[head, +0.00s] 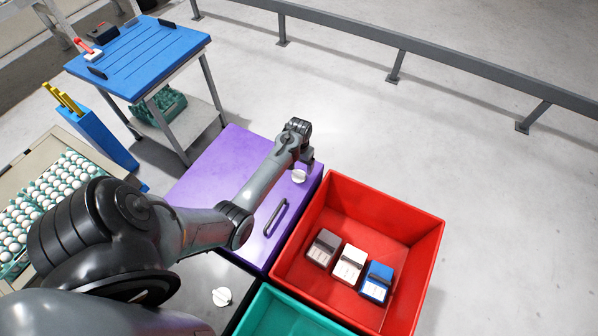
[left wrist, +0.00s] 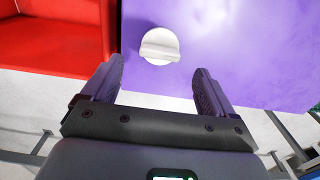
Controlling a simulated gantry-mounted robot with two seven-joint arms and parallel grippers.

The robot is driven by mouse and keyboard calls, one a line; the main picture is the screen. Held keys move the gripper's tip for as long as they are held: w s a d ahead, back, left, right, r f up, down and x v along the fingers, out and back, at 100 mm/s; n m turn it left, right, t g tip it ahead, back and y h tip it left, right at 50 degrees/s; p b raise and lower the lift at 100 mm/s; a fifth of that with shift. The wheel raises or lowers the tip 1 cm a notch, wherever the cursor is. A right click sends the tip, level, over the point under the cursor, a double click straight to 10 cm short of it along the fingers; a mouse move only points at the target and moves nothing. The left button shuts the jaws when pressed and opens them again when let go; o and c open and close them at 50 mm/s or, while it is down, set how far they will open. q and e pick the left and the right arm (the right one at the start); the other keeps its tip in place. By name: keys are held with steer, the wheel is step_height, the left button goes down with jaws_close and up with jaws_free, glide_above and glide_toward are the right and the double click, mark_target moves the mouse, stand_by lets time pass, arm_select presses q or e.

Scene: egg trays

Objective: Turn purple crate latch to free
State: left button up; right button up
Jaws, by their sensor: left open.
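The purple crate (head: 222,168) has a closed purple lid with a dark handle (head: 275,217) and a round white latch knob (head: 299,176) near its far right corner. My left arm reaches across the lid, and my left gripper (head: 309,162) is just beside the knob. In the left wrist view, my left gripper (left wrist: 158,88) is open and empty. The white latch (left wrist: 160,45) lies just beyond the fingertips, roughly between their lines, with its raised bar nearly level in the picture. I see no contact between fingers and latch. My right gripper is not in view.
A red open crate (head: 424,225) adjoins the purple one and holds grey, white and blue boxes. A teal crate (head: 262,310) is in front, near another white knob (head: 222,296). A blue-topped table (head: 140,60) and egg trays (head: 45,205) are at left. Floor beyond is clear.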

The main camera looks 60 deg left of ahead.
mark_target(299, 173)
arm_select(q)
steer(key=shift+f+b, duration=0.55)
steer(key=shift+f, duration=2.1)
steer(key=c, duration=1.1)
